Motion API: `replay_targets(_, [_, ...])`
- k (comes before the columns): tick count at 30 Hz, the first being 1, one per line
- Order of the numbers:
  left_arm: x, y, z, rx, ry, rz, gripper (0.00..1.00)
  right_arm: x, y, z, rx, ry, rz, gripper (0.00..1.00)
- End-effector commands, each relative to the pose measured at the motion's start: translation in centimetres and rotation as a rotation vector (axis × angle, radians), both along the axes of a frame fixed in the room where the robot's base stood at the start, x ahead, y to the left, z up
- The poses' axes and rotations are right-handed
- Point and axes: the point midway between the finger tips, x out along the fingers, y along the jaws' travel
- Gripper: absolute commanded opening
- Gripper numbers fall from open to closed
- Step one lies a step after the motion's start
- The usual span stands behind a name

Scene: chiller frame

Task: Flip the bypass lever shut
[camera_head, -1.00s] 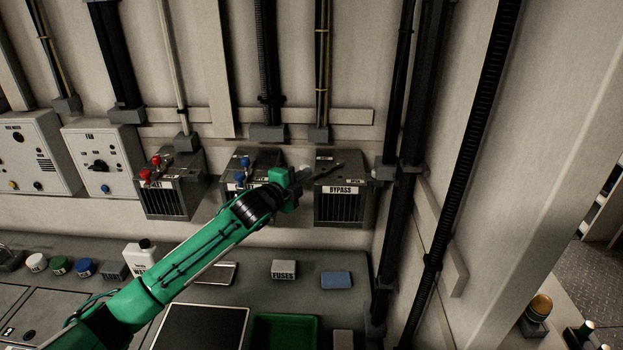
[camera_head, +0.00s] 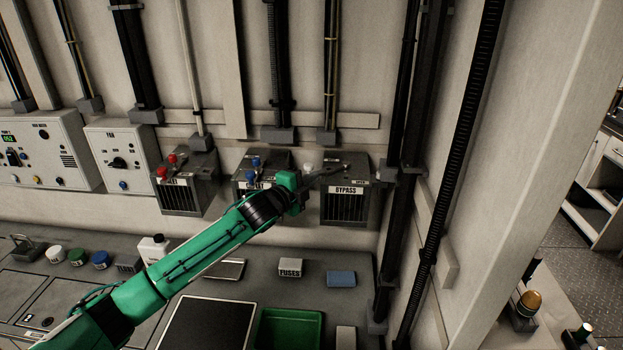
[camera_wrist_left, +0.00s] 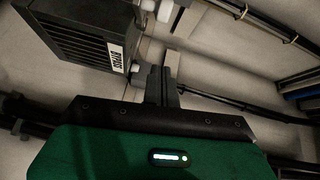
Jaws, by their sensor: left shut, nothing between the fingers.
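The bypass box (camera_head: 346,207) is a dark grey slatted unit labelled BYPASS, right of the outlet box in the head view. In the left wrist view the bypass box (camera_wrist_left: 80,42) is at upper left and the shut fingers (camera_wrist_left: 162,75) are at centre. A pale knob (camera_wrist_left: 137,67) shows left of the fingertips; contact cannot be told. My right gripper is not in view.
The outlet box (camera_head: 258,170) with blue knobs and the inlet box (camera_head: 184,190) with red knobs stand to the left. Dark vertical pipes (camera_head: 395,170) stand close on the right. Below, the bench holds a fuses box (camera_head: 290,268), a blue block (camera_head: 341,279) and a green tray (camera_head: 290,330).

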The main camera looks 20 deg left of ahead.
Motion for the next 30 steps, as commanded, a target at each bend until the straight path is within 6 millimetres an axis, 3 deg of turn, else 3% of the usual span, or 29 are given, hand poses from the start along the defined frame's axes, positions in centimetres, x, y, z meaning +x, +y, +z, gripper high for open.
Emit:
replay_targets(3, [-1.2,1.1,-0.3,0.004,-0.002,0.002,0.0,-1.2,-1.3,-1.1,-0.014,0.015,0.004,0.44])
replay_targets(7, [-2.6,2.1,-0.3,0.004,-0.001,0.003,0.0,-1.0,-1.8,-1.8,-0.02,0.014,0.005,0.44])
replay_targets(13, [-5.3,3.8,-0.3,0.005,0.0,0.002,0.0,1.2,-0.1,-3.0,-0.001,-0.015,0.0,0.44])
replay_targets(18, [-7.0,4.9,-0.1,0.004,-0.001,0.003,0.0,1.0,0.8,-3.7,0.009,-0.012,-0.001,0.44])
replay_targets(24, [-7.8,5.5,0.1,0.001,0.0,0.002,0.0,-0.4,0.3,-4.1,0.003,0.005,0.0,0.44])
replay_targets(30, [-7.9,5.5,0.2,0.001,0.0,0.002,0.0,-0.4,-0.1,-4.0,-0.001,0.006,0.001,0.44])
